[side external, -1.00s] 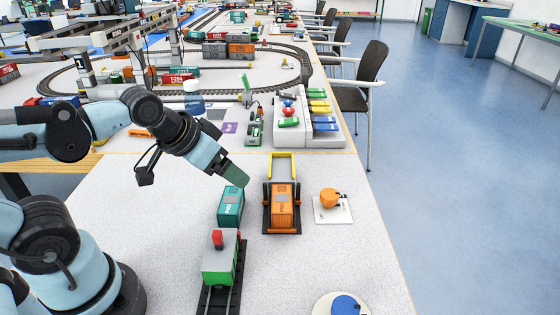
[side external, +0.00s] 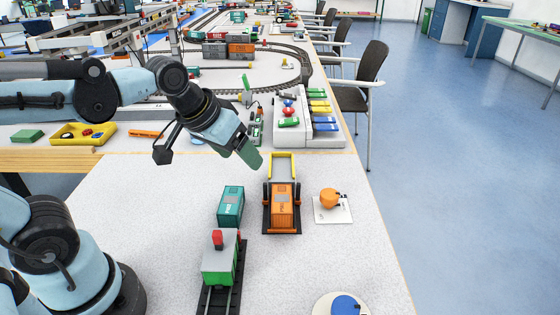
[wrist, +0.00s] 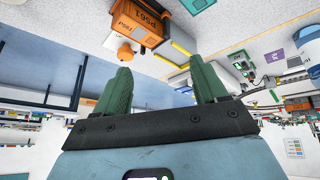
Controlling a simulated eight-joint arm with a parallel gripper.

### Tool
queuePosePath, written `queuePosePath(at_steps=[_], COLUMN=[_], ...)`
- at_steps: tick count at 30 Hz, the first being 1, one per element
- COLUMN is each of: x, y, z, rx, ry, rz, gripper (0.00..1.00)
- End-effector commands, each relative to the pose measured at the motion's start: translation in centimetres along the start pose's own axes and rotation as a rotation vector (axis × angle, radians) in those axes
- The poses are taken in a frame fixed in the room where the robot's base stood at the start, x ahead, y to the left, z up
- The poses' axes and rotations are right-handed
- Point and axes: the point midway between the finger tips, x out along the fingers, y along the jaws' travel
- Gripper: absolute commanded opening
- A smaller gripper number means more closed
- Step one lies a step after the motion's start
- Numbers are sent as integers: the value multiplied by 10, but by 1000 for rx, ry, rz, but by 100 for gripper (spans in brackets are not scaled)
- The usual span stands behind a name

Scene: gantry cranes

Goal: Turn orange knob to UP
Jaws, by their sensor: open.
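The orange knob (side external: 328,198) sits on a small white plate (side external: 334,214) near the right edge of the table, right of an orange container in a black-and-yellow frame. It also shows in the wrist view (wrist: 126,54), beyond my gripper and partly beside the container. Its pointer direction is too small to tell. My gripper (side external: 250,158) is in the air above and left of the yellow end of the frame, apart from the knob. In the wrist view my gripper (wrist: 160,88) shows two green fingers spread apart with nothing between them.
The orange container (side external: 283,206) in its frame stands between my gripper's side and the knob. A teal container (side external: 230,205) and a green-grey locomotive (side external: 220,262) on track stand left of it. A blue knob (side external: 345,305) is at the front. A grey button console (side external: 305,120) stands behind.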

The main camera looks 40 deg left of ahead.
Motion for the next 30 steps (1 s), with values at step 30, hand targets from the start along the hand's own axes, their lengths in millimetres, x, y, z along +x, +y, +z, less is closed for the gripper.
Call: queuePosePath(at_steps=[30], x=[97], y=[113], z=[-130], rx=[-847], ry=[-439], rz=[-302], gripper=[72])
